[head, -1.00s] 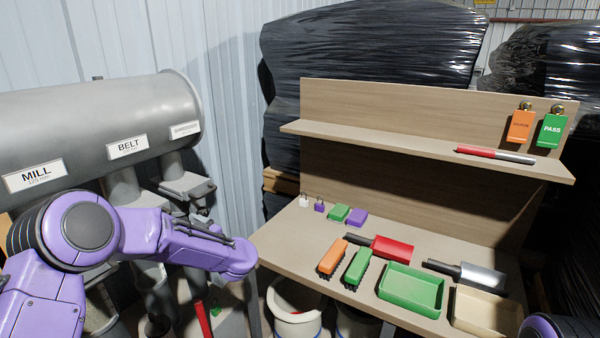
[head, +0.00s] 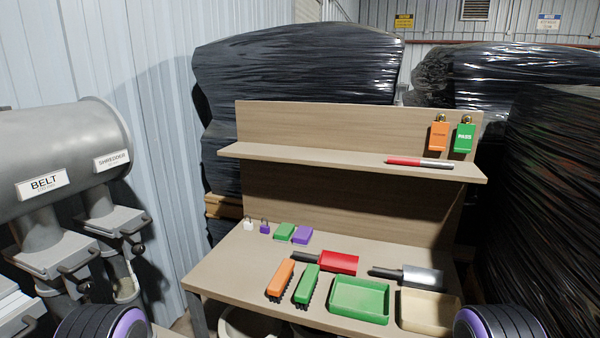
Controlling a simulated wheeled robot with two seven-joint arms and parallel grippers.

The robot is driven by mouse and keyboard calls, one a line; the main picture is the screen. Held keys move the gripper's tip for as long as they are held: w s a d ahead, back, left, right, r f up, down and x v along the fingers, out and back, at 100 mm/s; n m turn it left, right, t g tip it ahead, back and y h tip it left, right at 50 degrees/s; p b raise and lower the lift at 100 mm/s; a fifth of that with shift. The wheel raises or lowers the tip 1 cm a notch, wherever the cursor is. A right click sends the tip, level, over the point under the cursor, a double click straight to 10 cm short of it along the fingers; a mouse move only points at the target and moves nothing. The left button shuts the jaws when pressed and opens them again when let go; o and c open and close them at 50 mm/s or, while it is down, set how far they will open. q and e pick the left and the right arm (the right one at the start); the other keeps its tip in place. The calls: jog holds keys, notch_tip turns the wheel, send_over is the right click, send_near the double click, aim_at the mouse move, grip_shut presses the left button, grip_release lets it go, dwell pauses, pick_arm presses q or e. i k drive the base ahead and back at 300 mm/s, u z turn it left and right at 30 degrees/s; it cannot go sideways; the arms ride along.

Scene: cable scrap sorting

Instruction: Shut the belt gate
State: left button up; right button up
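The BELT label (head: 43,185) is on the grey horizontal duct at the left edge of the head view. Below it a grey pipe leads down to the belt gate (head: 52,250), a flat grey slide housing with a bar handle on its right side. I cannot tell whether its plate is in or out. A similar shredder gate (head: 112,220) stands to its right, under the SHREDDER label (head: 112,160). Neither of my grippers is in view; only rounded purple and black parts of my arms show at the bottom edge.
A wooden bench (head: 225,270) holds brushes, scoops, trays, small locks and coloured blocks. Its shelf (head: 300,158) carries a red and grey marker, with orange and green tags hanging above. Black-wrapped bales (head: 290,70) stand behind. The left arm part sits close to the gates.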

aim_at(130, 226)
jog(key=u, duration=1.4)
